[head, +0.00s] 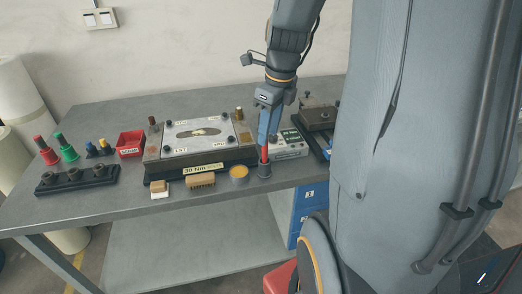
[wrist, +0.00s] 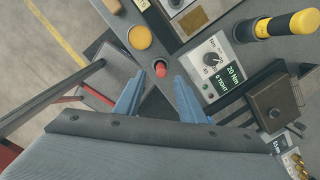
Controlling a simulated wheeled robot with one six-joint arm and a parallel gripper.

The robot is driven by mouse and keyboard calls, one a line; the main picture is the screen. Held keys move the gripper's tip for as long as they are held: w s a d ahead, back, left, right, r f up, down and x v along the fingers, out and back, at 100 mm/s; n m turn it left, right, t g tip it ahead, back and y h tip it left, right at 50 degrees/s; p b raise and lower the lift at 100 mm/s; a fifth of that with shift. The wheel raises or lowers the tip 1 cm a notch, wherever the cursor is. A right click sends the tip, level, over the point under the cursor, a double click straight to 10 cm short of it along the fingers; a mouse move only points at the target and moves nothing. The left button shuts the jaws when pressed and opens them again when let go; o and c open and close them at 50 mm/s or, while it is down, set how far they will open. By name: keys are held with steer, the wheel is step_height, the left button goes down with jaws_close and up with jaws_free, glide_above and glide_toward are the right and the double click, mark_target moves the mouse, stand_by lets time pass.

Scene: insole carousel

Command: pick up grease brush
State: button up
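The grease brush (head: 264,153) appears to be the slim red-handled tool standing upright in a small dark cup (head: 264,171) near the table's front edge. Its lower end is hidden in the cup. In the wrist view, its red handle end (wrist: 160,69) shows between the tips of my fingers. My gripper (head: 267,140) points down from above, right over the handle. In the wrist view my gripper (wrist: 159,76) is open, with a gap on both sides of the handle. I cannot tell whether the fingertips reach below the handle's top.
A grey torque box (head: 290,148) stands close on the right. A red bin (head: 131,144) and a dark rack (head: 75,179) are farther left.

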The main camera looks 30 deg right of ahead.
mark_target(263, 162)
steer(key=shift+w+f, duration=0.1)
steer(key=shift+w, duration=0.2)
steer(key=shift+w+f, duration=0.1)
steer(key=shift+f, duration=0.1)
steer(key=shift+w+a+f+p, duration=0.15)
steer(key=shift+f+p, duration=0.1)
steer(key=shift+f, duration=0.95)
steer(key=shift+w+a+f+p, duration=0.1)
steer(key=shift+f+p, duration=0.15)
steer(key=shift+f, duration=0.95)
steer(key=shift+w+a+f+p, duration=0.15)
steer(key=shift+f+p, duration=0.1)
steer(key=shift+f, duration=0.95)
jaws_close()
